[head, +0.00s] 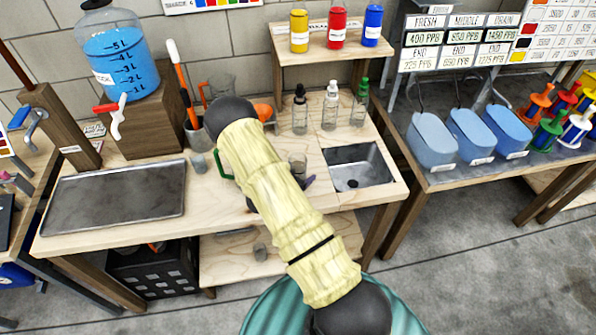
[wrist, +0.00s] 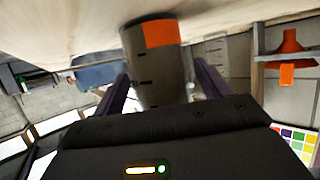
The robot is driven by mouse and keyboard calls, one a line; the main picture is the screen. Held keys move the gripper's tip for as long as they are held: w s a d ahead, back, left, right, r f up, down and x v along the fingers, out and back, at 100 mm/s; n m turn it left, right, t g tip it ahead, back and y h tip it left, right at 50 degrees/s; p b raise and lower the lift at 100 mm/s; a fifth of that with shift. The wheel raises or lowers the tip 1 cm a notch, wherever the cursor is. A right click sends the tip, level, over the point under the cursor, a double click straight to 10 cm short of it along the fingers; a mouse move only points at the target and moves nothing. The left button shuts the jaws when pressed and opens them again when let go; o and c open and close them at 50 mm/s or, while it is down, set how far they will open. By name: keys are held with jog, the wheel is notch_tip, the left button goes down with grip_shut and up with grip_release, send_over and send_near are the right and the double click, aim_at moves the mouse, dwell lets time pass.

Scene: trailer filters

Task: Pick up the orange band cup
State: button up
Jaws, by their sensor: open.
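The orange band cup (wrist: 155,75) is a grey cylinder with an orange patch and dark marks. In the wrist view it stands between the two dark purple fingers of my gripper (wrist: 160,78). The gripper is open, and a gap shows beside the cup on the right; contact on the left is unclear. In the head view a small grey cup (head: 298,165), probably the same one, shows just right of my arm on the wooden workbench (head: 225,215). There my gripper (head: 308,182) is mostly hidden behind the arm, with one purple fingertip visible by the cup.
A sink (head: 358,168) lies right of the cup, and several dropper bottles (head: 330,105) stand behind it. A metal tray (head: 120,202), a blue water jug (head: 122,60) and another small grey cup (head: 199,163) are on the left. A green handle (head: 203,157) shows beside my arm.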

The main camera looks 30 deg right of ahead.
jog(key=shift+c, duration=0.3)
jog(key=c, duration=1.2)
jog(key=shift+o, duration=0.2)
jog(key=shift+r, duration=0.2)
notch_tip(320, 180, up, 10)
jog(key=b, duration=0.1)
jog(key=shift+f+b, duration=0.2)
jog(key=shift+b, duration=0.15)
dwell(0.6)
